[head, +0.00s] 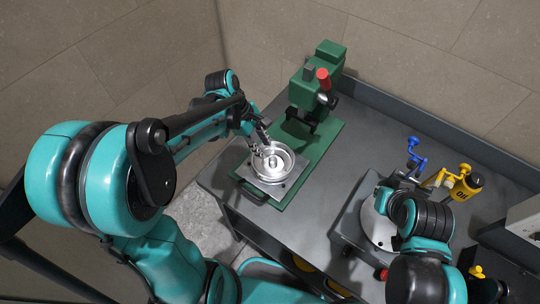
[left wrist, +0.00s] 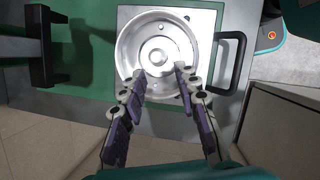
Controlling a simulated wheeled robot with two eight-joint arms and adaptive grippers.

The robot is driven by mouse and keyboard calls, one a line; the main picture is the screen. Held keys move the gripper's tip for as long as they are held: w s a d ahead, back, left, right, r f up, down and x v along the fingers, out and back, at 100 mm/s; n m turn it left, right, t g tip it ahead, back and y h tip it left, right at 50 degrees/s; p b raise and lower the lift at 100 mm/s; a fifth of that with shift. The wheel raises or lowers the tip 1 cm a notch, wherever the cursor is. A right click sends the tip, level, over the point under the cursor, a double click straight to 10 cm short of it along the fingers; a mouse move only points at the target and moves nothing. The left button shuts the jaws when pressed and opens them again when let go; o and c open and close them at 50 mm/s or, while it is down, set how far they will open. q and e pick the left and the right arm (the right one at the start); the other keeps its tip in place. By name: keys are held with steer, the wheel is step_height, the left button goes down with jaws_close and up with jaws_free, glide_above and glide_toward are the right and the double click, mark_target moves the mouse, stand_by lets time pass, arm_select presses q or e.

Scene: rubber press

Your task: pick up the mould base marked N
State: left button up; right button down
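The mould base (head: 262,184) is a square silver plate carrying a round metal dish with a raised centre. It lies on the green press board at the near end, and no letter N is legible. In the left wrist view the mould base (left wrist: 206,22) fills the upper middle, with a black loop handle on its right. My left gripper (head: 264,147) is over the dish. In the left wrist view its two fingers (left wrist: 160,78) are apart with nothing between them, their tips over the dish's near part. I cannot tell whether they touch it. My right gripper is not visible.
A green press (head: 318,78) with a red knob stands behind the mould base. A grey round-topped device (head: 374,226) is at the right, near my right arm. A yellow oil can (head: 467,187) and blue tool (head: 415,150) stand behind it. The middle of the grey bench (head: 325,190) is clear.

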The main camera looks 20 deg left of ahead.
mark_target(271, 158)
arm_select(q)
steer(key=shift+n, duration=0.6)
steer(key=x, duration=0.2)
steer(key=b+x, duration=0.1)
steer(key=x, duration=0.2)
steer(key=b+x, duration=0.1)
steer(key=x, duration=0.2)
steer(key=shift+w+a+f, duration=0.15)
steer(key=shift+w+f, duration=0.05)
steer(key=shift+w, duration=0.15)
steer(key=shift+r, duration=0.1)
jaws_close()
